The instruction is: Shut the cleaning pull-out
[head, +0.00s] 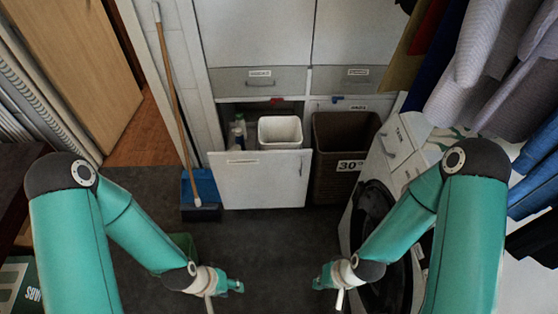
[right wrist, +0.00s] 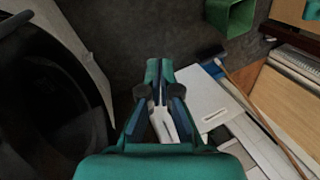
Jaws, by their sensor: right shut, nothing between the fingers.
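The cleaning pull-out (head: 255,185) stands open below the left drawer, its white front panel out from the cabinet. Behind the panel are a white bin (head: 281,130) and bottles (head: 238,133). The panel's light handle strip is near its top left; its inside is partly hidden. My left gripper (head: 234,286) is in front of the pull-out, low and apart from it; its jaw opening is unclear. My right gripper (head: 320,283) is shut and empty, to the right and apart from the panel. In the right wrist view, its fingers (right wrist: 160,72) are together, with the white panel (right wrist: 198,103) beyond them.
A brown basket (head: 330,185) marked 30° stands right of the pull-out. A washing machine (head: 398,150) is at the right, under hanging clothes. A broom (head: 172,85) and blue dustpan (head: 201,190) are at the left. A green bin (head: 183,243) is on the floor. Dark floor lies open in front.

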